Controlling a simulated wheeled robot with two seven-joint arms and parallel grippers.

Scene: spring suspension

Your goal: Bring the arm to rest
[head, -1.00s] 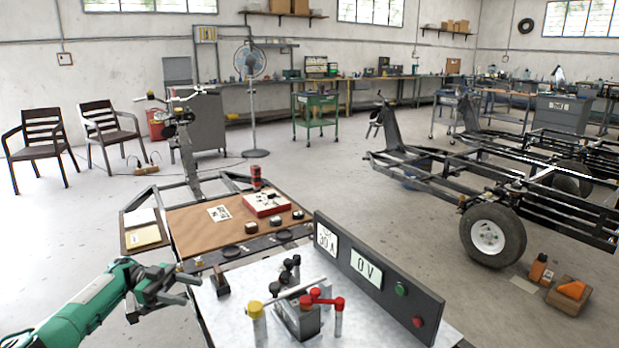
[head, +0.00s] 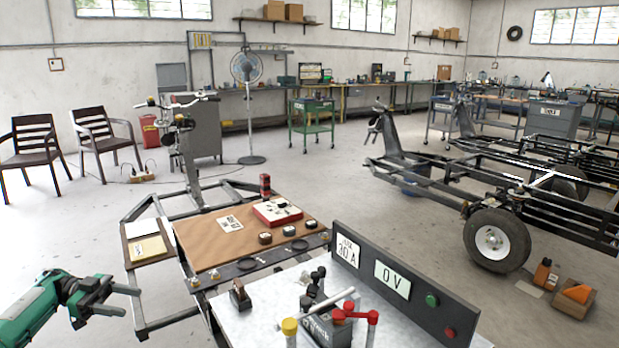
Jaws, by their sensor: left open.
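My left arm, green and dark grey, comes in from the lower left of the head view. Its gripper (head: 112,299) is open and empty, held in the air left of the white-topped bench (head: 250,325). Its fingers point right and touch nothing. On the bench stand a grey device with red and yellow knobs (head: 325,325) and a dark panel (head: 405,285) with "30 A" and "0 V" displays and a green and a red button. My right gripper is out of view.
A brown work board (head: 200,250) on a metal frame holds a red box (head: 277,212) and several small dark parts. A clipboard with yellow paper (head: 148,248) lies at its left. A wheeled chassis (head: 495,240) stands right. Open floor lies left.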

